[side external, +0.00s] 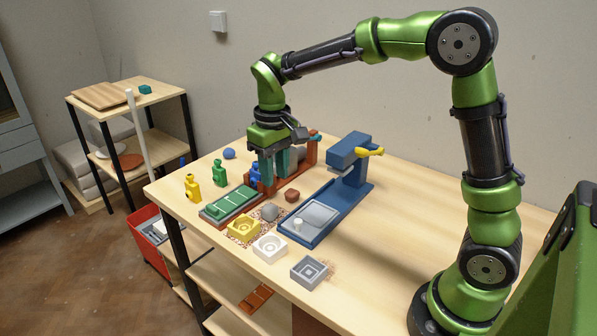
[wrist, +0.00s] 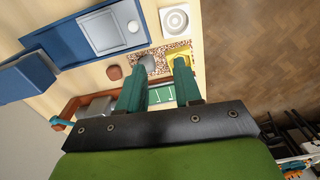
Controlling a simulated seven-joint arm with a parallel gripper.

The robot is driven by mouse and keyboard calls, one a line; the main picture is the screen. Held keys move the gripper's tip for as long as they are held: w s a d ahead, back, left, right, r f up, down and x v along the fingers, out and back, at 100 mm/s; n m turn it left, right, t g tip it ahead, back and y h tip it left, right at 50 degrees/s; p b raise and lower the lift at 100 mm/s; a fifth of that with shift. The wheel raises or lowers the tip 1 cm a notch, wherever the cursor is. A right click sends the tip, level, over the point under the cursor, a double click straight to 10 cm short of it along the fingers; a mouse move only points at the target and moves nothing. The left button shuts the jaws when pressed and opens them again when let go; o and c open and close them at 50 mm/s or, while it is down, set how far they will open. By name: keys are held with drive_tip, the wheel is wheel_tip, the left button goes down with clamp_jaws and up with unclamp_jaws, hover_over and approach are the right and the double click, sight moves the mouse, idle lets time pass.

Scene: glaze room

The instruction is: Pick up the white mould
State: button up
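The white mould (side external: 269,248) is a small square block with a round hollow, lying on the table near its front edge, between a yellow mould (side external: 243,228) and a grey mould (side external: 308,272). In the wrist view the white mould (wrist: 175,22) is at the top, beyond the fingertips. My gripper (side external: 275,174) is above the back part of the table, pointing down, behind the white mould and apart from it. In the wrist view its two teal fingers (wrist: 160,65) are spread with nothing held between them.
A blue press (side external: 345,175) with a yellow handle stands right of my gripper. A brown rack (side external: 308,155), a green-topped tray (side external: 228,205), a grey lump (side external: 269,212) and a brown block (side external: 292,195) are near it. Bare table lies right of the grey mould.

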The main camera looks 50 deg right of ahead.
hover_over(278, 237)
drive_tip(key=f, duration=1.1)
drive_tip(key=shift+w+d+f, duration=0.2)
drive_tip(key=shift+d, duration=0.15)
drive_tip(key=shift+s+a+f, duration=0.1)
drive_tip(key=shift+a+f, duration=0.1)
drive_tip(key=shift+f, duration=1.15)
drive_tip(key=shift+s+a+f, duration=0.1)
drive_tip(key=shift+a+f, duration=0.05)
drive_tip(key=shift+f, duration=1.2)
drive_tip(key=shift+c, duration=0.3)
clamp_jaws()
